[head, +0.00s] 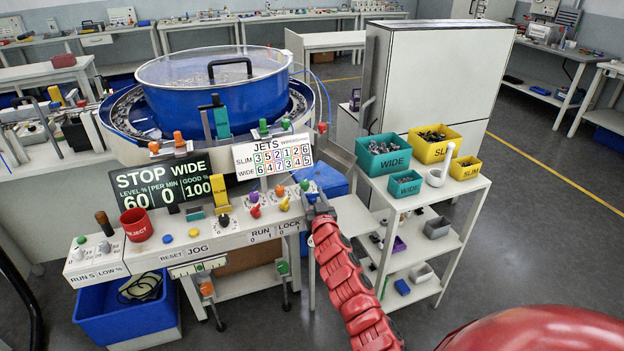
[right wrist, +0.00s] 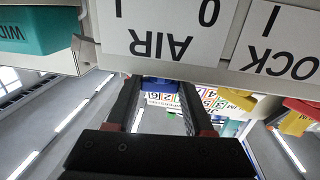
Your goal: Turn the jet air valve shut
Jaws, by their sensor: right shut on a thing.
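The blue air valve handle (right wrist: 160,86) shows in the right wrist view, under the panel lip with the upside-down label AIR (right wrist: 160,45) and the marks 0 and 1. My right gripper (right wrist: 162,110) is shut on this handle, one dark finger on each side. In the head view my right gripper (head: 317,205) is at the right end of the control panel, beside the LOCK label (head: 289,224). It hides most of the handle there, so I cannot tell exactly which way the handle points. My left gripper is not in view.
A yellow handle (head: 285,204) and a red handle (head: 255,211) stand left of my right gripper. The JETS board (head: 272,157) and blue bowl (head: 215,95) are behind. A shelf with a teal WIDE bin (head: 383,160) stands at right. The grey floor further right is clear.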

